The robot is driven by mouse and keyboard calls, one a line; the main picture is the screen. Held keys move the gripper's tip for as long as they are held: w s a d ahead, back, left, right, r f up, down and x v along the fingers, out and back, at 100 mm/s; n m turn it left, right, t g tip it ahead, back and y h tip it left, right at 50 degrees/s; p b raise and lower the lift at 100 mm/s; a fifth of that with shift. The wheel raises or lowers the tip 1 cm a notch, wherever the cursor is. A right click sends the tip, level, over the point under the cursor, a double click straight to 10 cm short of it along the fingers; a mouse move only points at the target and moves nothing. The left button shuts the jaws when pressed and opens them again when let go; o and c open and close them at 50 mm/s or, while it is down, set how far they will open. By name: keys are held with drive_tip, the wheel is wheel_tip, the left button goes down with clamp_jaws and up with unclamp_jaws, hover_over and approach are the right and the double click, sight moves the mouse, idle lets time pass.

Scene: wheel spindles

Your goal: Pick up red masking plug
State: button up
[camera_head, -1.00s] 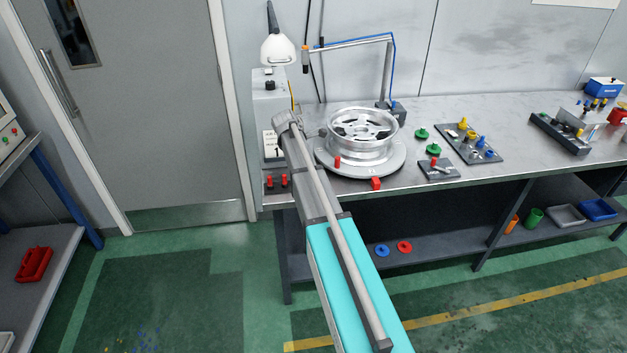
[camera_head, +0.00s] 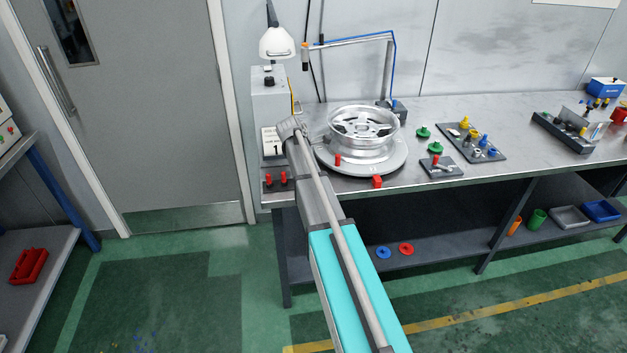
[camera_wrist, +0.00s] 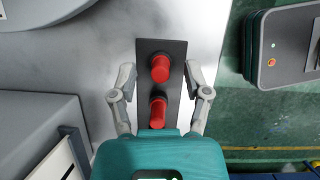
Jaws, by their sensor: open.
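Two red plugs stand in a dark holder plate (camera_wrist: 174,98) on the metal bench. In the wrist view one red plug (camera_wrist: 160,68) is between my open fingertips, and a second red plug (camera_wrist: 157,112) is closer to my palm. My gripper (camera_wrist: 160,75) is open above the plate, with one finger on each side and a gap to the plugs. In the head view the two plugs (camera_head: 276,178) show at the left front corner of the bench. My gripper is mostly hidden behind my own arm there. Another red plug (camera_head: 338,160) stands on the wheel's round base.
A silver wheel (camera_head: 362,135) sits on a turntable (camera_head: 385,162) beside my arm. A red block (camera_head: 377,182) lies at the bench's front edge. A grey machine box (camera_head: 270,110) stands behind the holder plate. Trays with coloured plugs (camera_head: 470,140) are farther right.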

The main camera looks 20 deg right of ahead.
drive_tip(key=shift+d+f, duration=0.2)
drive_tip(key=shift+f, duration=0.3)
drive_tip(key=c, duration=0.8)
